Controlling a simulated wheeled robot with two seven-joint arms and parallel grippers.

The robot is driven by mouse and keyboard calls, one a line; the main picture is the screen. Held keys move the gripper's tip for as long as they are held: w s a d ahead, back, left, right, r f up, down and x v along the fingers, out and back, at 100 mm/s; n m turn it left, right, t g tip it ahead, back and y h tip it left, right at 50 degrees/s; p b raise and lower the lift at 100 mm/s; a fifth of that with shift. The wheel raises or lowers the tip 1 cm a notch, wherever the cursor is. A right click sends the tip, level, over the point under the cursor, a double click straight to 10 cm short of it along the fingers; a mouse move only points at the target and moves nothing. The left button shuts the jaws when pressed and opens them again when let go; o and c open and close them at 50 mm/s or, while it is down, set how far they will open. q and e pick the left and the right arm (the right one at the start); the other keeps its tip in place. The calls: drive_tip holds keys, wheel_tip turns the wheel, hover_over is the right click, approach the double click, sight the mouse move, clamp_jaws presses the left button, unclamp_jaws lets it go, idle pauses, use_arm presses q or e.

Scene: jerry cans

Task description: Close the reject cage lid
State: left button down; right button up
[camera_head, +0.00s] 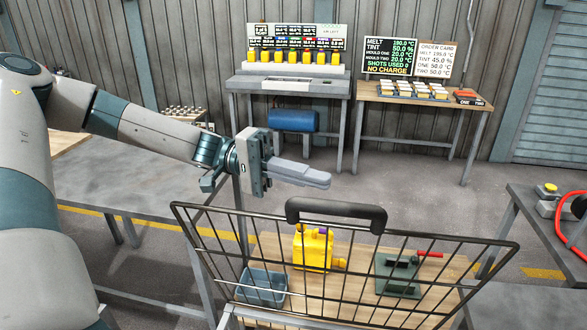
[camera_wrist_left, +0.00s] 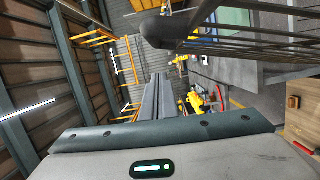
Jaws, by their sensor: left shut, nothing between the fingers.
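The reject cage lid, a dark wire panel (camera_head: 487,238), stands raised in the lower middle of the head view. It has a thick black handle (camera_head: 336,214) on its upper edge. The handle also shows large at the top of the left wrist view (camera_wrist_left: 168,31), with the lid's wires (camera_wrist_left: 250,45) running off to the right. My left gripper (camera_head: 325,181) is shut and empty, its fingers just above the handle in the head view; I cannot tell whether they touch it. In the left wrist view the fingers (camera_wrist_left: 160,85) lie below the handle. My right gripper is not in view.
Through the wires I see a wooden top with a yellow jerry can (camera_head: 313,249), a blue-grey bin (camera_head: 262,287) and a green device with a red handle (camera_head: 399,274). A grey table (camera_head: 130,190) stands left, another bench (camera_head: 535,200) right. Floor behind is clear.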

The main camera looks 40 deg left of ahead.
use_arm(q)
drive_tip(key=s+d+p, duration=0.2)
drive_tip(key=s, duration=0.1)
drive_tip(key=shift+s+f, duration=0.15)
drive_tip(key=shift+s, duration=0.1)
drive_tip(key=shift+s+p, duration=0.1)
drive_tip(key=shift+p, duration=0.2)
